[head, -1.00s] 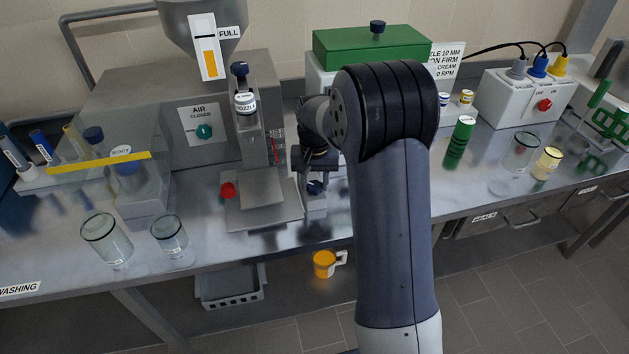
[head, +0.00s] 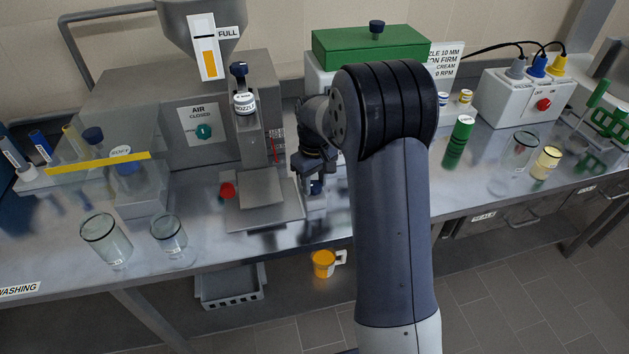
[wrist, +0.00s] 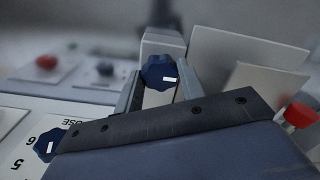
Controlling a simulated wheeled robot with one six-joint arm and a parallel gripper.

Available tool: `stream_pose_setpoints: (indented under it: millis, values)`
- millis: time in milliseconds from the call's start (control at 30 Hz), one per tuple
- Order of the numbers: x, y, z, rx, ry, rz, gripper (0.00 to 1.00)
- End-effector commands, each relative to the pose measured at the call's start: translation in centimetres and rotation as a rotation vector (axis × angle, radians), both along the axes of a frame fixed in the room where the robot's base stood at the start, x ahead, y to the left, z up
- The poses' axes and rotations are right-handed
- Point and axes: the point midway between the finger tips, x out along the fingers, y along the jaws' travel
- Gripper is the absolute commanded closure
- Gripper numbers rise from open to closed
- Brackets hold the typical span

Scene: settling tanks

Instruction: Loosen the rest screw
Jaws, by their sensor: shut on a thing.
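A dark blue lobed knob (wrist: 160,72) with a white mark, seemingly the rest screw, sits between my two grey fingers in the wrist view. My gripper (wrist: 158,88) is shut on it. In the head view my gripper (head: 314,184) points down beside the right of the machine's grey base plate (head: 265,217), with a bit of blue (head: 317,187) showing at its fingers. A second blue knob (wrist: 48,145) with a white mark lies at the lower left of the wrist view, by a printed scale. My arm's wrist hides part of this area.
A red knob (head: 227,190) stands left of the base plate. The grey machine column (head: 257,120) rises close to the left of my gripper. Glass jars (head: 106,241) stand at the front left. A green tube (head: 459,142) stands on the bench to the right of my arm.

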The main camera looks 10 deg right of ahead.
Motion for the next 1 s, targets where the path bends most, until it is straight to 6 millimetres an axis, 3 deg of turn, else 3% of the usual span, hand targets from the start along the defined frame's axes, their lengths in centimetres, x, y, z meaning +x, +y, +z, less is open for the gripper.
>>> stream_pose_setpoints:
  millis: [500, 533, 800, 1000]
  values:
    - [0.11, 0.01, 0.12, 0.0, -0.004, 0.022, 0.86]
    - [0.11, 0.01, 0.12, 0.0, -0.004, 0.022, 0.62]
    - [0.05, 0.0, 0.06, 0.0, -0.002, 0.02, 0.41]
    - [0.03, 0.0, 0.05, 0.0, -0.001, 0.02, 0.41]
